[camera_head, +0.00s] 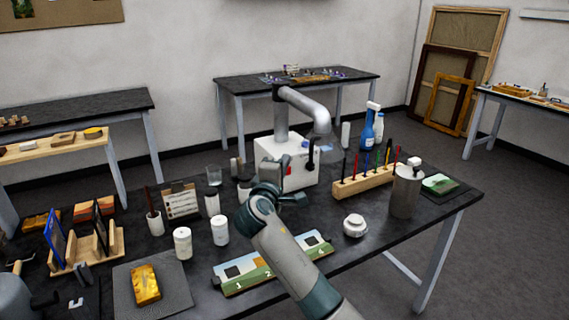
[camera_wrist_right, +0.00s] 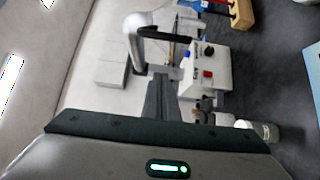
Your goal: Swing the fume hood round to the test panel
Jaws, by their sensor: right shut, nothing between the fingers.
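The fume hood is a grey bent pipe (camera_head: 306,103) with a clear hood (camera_head: 325,150) at its end, hanging over the table right of its white base box (camera_head: 268,155). The pipe (camera_wrist_right: 136,50) and box (camera_wrist_right: 205,72) also show in the right wrist view. The test panel (camera_head: 245,271), a painted strip with numbered squares, lies at the table's front, partly hidden by my right arm. My right gripper (camera_head: 298,199) is shut and empty in front of the box, apart from the hood; its fingers show in the wrist view (camera_wrist_right: 160,100). A part of my left arm shows at the left edge; its finger state is unclear.
White jars (camera_head: 182,243), a round white lidded pot (camera_head: 355,226), a wooden rack of coloured tools (camera_head: 362,182) and a grey canister (camera_head: 405,192) crowd the table. A gold fragment (camera_head: 145,284) lies on a grey mat at the front left. Blue bottle (camera_head: 368,130) stands behind the rack.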

